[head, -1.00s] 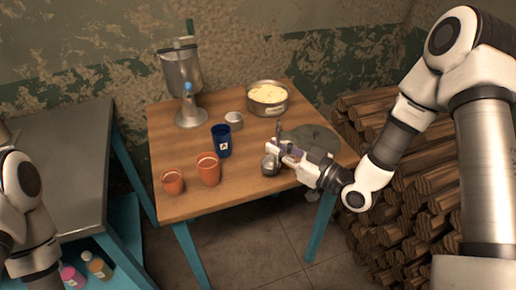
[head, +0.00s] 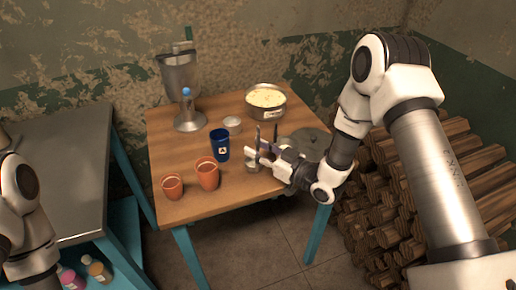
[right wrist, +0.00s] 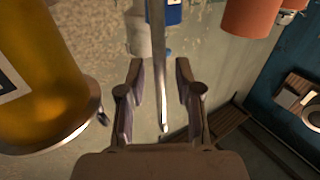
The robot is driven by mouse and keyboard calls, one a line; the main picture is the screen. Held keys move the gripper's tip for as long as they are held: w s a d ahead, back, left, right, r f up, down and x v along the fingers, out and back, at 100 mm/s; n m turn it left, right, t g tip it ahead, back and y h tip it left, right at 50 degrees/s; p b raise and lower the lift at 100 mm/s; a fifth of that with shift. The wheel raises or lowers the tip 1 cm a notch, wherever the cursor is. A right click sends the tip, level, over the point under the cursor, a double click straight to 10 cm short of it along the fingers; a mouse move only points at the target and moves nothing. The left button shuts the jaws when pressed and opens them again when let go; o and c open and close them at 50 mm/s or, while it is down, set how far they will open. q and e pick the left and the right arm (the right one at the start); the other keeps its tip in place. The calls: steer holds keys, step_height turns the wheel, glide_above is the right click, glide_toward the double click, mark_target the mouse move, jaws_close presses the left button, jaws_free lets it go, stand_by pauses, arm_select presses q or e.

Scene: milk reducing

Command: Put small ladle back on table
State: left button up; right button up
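The small ladle (head: 252,163) is metal and stands near upright at the front right part of the wooden table (head: 225,193). Its bowl is low at the tabletop, and whether it touches is hard to tell. Its thin handle also shows in the right wrist view (right wrist: 160,60). My right gripper (head: 262,148) is around the handle. In the right wrist view its two fingers (right wrist: 160,95) stand apart, with a gap visible on each side of the handle. My left arm shows at the left edge, but its gripper is out of view.
Two orange cups (head: 207,174) (head: 172,187) and a blue cup (head: 220,145) stand left of the ladle. Behind are a small metal bowl (head: 232,124), a pot with pale contents (head: 266,101) and a metal machine (head: 186,90). A round lid (head: 312,140) lies right. Logs (head: 440,190) are stacked beyond.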

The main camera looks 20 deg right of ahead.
steer(key=shift+r, duration=0.2)
steer(key=v, duration=1.1)
steer(key=s+a+f+m+g+h, duration=0.1)
steer(key=s+f+m+g+h, duration=0.2)
steer(key=f, duration=0.5)
steer(key=s+a+f+g+h, duration=0.15)
steer(key=s+f+g, duration=0.25)
steer(key=f, duration=0.4)
steer(key=s+d+f+m+g+h, duration=0.1)
steer(key=s+f+g, duration=0.3)
steer(key=s, duration=0.5)
steer(key=s+d+f+m+g+h, duration=0.1)
steer(key=s+f+m+g+h, duration=0.2)
steer(key=s+f, duration=0.3)
steer(key=s+g+h, duration=0.1)
steer(key=s, duration=0.2)
steer(key=shift+s, duration=0.25)
